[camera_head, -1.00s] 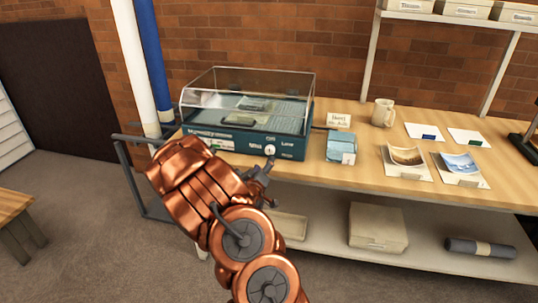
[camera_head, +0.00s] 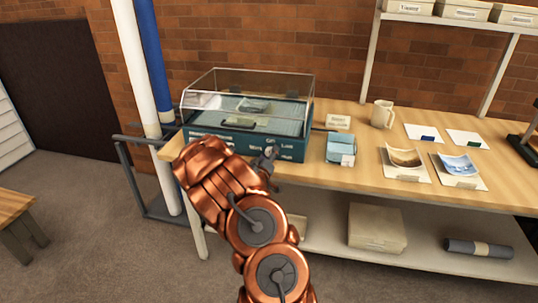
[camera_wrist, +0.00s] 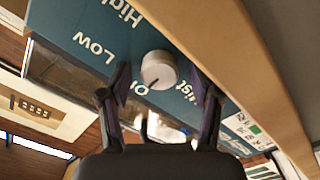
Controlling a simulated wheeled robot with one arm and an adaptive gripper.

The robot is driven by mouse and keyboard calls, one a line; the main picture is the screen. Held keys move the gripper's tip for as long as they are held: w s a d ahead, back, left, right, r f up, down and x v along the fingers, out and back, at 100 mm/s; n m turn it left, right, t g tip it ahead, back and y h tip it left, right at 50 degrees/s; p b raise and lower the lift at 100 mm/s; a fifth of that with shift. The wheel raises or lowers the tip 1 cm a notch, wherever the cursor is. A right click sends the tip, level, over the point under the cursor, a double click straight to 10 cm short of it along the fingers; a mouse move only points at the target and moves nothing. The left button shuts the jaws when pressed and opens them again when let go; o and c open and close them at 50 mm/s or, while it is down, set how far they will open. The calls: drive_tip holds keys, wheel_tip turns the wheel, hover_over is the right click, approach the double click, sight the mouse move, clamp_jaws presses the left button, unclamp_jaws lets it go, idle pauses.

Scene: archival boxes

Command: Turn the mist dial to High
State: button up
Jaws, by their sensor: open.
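The mist dial (camera_wrist: 158,70) is a small round white knob on the blue-teal front panel of a clear-lidded case (camera_head: 247,95). In the wrist view the labels High, Low and Mist show around it, and a partly hidden label beginning with O. The dial's dark pointer mark faces that O label, away from High. My gripper (camera_wrist: 160,82) is open, with one dark finger on each side of the dial; I cannot tell whether they touch it. In the head view my gripper (camera_head: 266,160) is in front of the panel and partly covers the dial.
The case stands at the left end of a wooden bench (camera_head: 320,170). Right of it are a blue box (camera_head: 341,148), a small sign (camera_head: 338,121), a mug (camera_head: 382,114) and photo trays (camera_head: 404,164). The bench edge is close beside my gripper.

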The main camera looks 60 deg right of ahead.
drive_tip(key=c, duration=1.1)
drive_tip(key=shift+c, duration=0.2)
